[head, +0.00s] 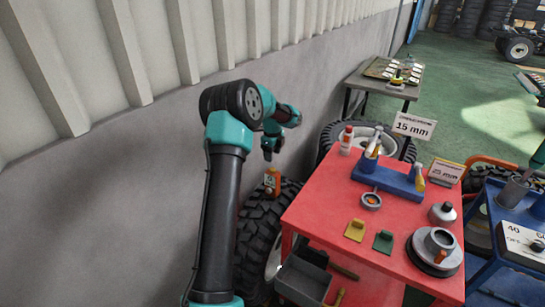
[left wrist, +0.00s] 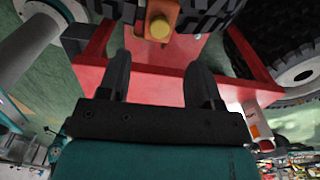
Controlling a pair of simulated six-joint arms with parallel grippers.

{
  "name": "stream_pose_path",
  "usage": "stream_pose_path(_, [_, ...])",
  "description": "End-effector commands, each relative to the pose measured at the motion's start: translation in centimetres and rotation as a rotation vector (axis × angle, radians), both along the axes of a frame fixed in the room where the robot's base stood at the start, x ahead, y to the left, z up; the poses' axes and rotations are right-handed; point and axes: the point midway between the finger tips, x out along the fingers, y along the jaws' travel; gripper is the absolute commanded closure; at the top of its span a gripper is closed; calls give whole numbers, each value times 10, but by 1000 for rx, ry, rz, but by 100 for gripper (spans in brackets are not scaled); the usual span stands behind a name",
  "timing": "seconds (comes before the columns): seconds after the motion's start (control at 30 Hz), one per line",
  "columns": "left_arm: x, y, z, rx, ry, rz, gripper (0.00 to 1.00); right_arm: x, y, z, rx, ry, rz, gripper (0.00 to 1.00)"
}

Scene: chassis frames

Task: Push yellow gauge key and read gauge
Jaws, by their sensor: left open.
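A small yellow key-like block (head: 355,230) lies on the red cart top (head: 325,215), near its front left. A similar green block (head: 383,242) lies to its right. A small round grey dial-like piece (head: 371,200) lies behind them; no reading can be made out. A white box marked 40 and 60 (head: 522,245) is on the blue cart at the right; whether it is the gauge I cannot tell. My left gripper (head: 268,150) is left of the red cart, above a tyre, away from the yellow block. Its fingers (left wrist: 158,82) are apart and empty. My right gripper is not seen.
An orange container (head: 272,181) sits on the tyre (head: 262,222) below my left gripper. A wall runs along the left.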

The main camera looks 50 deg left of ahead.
Motion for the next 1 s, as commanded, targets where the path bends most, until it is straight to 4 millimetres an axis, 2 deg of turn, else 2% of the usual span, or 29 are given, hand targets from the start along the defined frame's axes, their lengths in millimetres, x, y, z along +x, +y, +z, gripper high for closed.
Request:
stream_pose_path(0.03, [0, 0, 0, 0, 0, 13, 46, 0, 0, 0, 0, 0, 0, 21])
stream_pose_path(0.27, [0, 0, 5, 0, -1, 186, 68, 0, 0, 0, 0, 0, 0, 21])
stream_pose_path(0.6, [1, 1, 16, 1, -2, 640, 100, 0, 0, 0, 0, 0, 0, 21])
stream_pose_path(1.0, [1, 1, 30, 1, 0, 1188, 100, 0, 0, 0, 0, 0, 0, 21])
